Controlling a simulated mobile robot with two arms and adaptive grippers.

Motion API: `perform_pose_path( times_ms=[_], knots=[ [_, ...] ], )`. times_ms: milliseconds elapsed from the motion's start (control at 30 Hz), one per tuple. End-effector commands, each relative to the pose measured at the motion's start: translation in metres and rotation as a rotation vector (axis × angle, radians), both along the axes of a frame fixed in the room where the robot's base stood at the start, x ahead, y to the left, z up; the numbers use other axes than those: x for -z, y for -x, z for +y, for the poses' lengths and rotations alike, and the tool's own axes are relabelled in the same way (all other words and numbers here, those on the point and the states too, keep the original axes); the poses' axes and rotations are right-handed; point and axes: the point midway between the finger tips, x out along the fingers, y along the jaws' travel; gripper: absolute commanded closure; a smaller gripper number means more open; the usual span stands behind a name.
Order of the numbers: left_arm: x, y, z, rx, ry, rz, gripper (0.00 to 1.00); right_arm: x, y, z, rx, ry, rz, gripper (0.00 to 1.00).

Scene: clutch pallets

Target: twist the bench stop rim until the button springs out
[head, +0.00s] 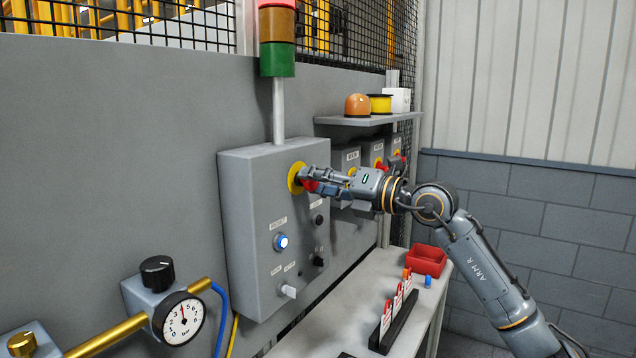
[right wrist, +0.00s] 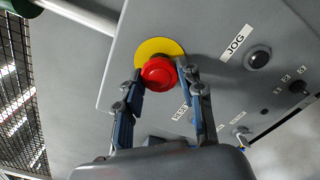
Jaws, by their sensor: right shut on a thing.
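The bench stop is a red mushroom button on a yellow disc (head: 295,178), at the top of the grey control box (head: 262,180). In the right wrist view its red rim (right wrist: 158,72) shows in front of the yellow disc (right wrist: 158,48). My right gripper (head: 311,182) comes in from the right and is shut on the red rim, one finger on each side. The right wrist view shows its blue-grey fingers (right wrist: 160,85) around the rim. Whether the button is pressed in or out I cannot tell. My left gripper is not in view.
A lit blue reset button (head: 281,241), a black JOG button (right wrist: 258,58) and selector switches sit lower on the box. A signal tower (head: 277,40) rises above it. Smaller boxes with red buttons stand behind my arm. A red bin (head: 426,261) sits on the bench.

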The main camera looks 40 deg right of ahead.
Motion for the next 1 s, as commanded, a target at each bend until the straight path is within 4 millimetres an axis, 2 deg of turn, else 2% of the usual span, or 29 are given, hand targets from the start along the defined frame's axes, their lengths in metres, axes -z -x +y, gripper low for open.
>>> perform_pose_path(
  times_ms=[333, 367, 433, 467, 800, 1000],
  knots=[
    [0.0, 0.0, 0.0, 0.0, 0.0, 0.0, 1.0, -0.001, 0.0, 0.0, 0.001, -0.002, -0.002, 0.94],
    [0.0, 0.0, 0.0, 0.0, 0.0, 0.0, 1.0, -0.001, 0.0, 0.0, 0.001, -0.001, -0.001, 0.56],
    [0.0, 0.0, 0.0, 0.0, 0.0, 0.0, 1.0, 0.0, 0.0, 0.0, 0.001, -0.001, -0.001, 0.42],
    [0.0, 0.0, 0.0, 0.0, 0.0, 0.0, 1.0, 0.0, 0.0, 0.0, 0.001, -0.001, 0.0, 0.38],
    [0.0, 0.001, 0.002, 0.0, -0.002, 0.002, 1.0, 0.0, 0.001, -0.001, 0.001, 0.0, -0.001, 0.38],
    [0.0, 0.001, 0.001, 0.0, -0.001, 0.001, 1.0, 0.001, 0.015, -0.007, 0.002, 0.001, 0.002, 0.38]
  ],
)
